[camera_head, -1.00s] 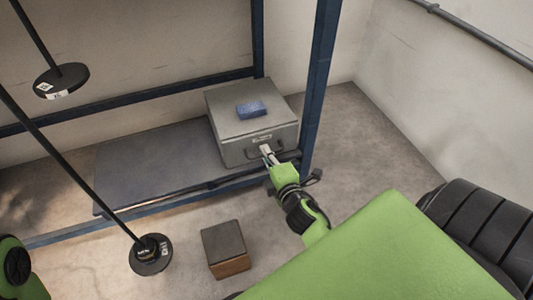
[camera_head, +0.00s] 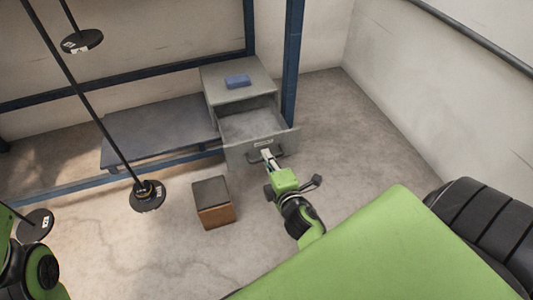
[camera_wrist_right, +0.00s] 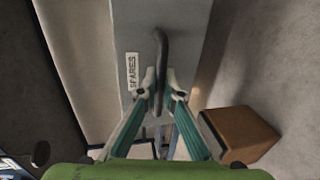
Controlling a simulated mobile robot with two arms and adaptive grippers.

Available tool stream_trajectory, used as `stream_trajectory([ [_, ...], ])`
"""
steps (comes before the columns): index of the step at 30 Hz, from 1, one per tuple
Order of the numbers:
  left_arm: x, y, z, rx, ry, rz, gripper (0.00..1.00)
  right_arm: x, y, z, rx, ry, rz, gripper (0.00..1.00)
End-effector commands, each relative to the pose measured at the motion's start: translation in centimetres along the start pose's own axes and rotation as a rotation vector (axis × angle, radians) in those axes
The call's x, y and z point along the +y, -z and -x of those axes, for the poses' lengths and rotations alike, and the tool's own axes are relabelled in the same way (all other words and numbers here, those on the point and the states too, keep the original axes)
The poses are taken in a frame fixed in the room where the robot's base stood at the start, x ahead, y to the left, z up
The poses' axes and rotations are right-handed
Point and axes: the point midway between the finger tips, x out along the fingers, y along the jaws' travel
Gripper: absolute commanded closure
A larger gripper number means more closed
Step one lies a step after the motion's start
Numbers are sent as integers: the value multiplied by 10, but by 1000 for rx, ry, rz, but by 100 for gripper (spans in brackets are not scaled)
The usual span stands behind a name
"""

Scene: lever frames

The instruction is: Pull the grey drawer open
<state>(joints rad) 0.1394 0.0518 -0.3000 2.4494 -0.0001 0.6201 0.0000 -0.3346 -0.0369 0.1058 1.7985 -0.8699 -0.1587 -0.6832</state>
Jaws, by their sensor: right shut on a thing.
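The grey drawer (camera_head: 250,127) stands pulled out of its grey cabinet (camera_head: 241,86), and its inside looks empty. Its front carries a dark bar handle and a label that reads SPARES in the right wrist view (camera_wrist_right: 132,72). My right gripper (camera_head: 268,158) is shut on the handle (camera_wrist_right: 161,50), with a fingertip on each side of the bar. It also shows in the right wrist view (camera_wrist_right: 158,88). At the lower left of the head view part of my left arm shows, but its gripper jaws do not.
A brown box (camera_head: 214,203) stands on the floor, left of my right gripper. Floor to the right is clear.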

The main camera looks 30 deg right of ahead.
Motion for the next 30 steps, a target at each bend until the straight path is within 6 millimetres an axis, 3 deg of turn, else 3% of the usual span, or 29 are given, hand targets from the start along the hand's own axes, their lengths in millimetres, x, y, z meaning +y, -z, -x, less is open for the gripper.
stream_trajectory([
  [16, 0, -2, 1, -6, -3, 0, 35, -1, -1, 6, -1, 0, 1, 100],
  [17, 0, -2, 1, -6, -3, 0, 35, -1, -1, 6, -1, 0, 1, 86],
  [30, 0, -2, 1, -7, -1, 0, 35, -2, 0, 14, -1, 1, 0, 86],
])
